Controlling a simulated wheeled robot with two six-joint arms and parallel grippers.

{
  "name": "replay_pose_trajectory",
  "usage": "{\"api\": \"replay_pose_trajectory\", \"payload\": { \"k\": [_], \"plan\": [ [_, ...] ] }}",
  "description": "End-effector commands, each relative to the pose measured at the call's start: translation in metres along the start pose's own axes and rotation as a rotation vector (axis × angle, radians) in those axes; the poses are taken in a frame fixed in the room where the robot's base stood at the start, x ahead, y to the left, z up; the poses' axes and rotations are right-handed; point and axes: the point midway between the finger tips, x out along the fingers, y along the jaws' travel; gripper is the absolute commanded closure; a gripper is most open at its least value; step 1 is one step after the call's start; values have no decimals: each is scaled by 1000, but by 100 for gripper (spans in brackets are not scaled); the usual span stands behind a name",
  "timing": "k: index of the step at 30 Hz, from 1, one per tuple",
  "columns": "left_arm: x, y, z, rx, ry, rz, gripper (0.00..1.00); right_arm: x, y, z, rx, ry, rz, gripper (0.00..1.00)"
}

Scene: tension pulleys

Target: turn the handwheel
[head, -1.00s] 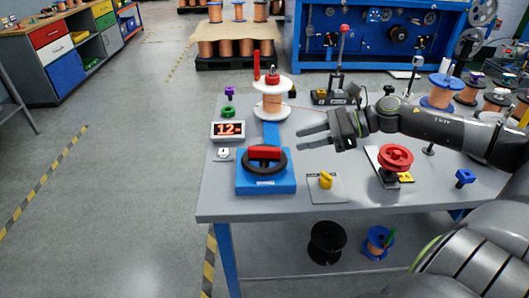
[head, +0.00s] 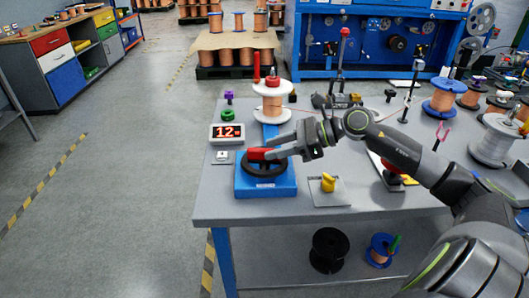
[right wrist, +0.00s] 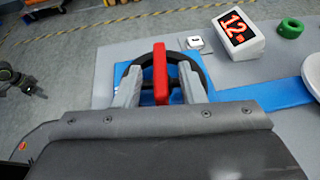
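The handwheel (head: 265,170) is a black ring with a red crossbar (right wrist: 160,72) on a blue base (head: 266,188), at the front left of the grey table. My right gripper (head: 267,148) is over the wheel. In the right wrist view its two grey fingers (right wrist: 160,88) stand on either side of the red crossbar, with a gap visible on each side, so it is open around the bar. Part of the wheel is hidden behind the fingers. A small dark part at the left edge of the right wrist view looks like my left gripper (right wrist: 22,82); its fingers are unclear.
A display (head: 227,132) reading 12 stands behind the wheel, left of a copper spool (head: 272,100) on white flanges. A green ring (head: 227,115) lies beyond the display. A yellow knob (head: 328,182) on a plate is to the right. More spools stand at the table's right.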

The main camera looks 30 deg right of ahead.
Motion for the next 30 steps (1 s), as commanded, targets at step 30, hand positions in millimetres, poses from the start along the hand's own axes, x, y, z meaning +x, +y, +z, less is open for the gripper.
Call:
{"api": "replay_pose_trajectory", "payload": {
  "k": [30],
  "plan": [
    [-3,1,0,-1,2,4,51,33,0,0,0,1,-1,100]
  ]
}}
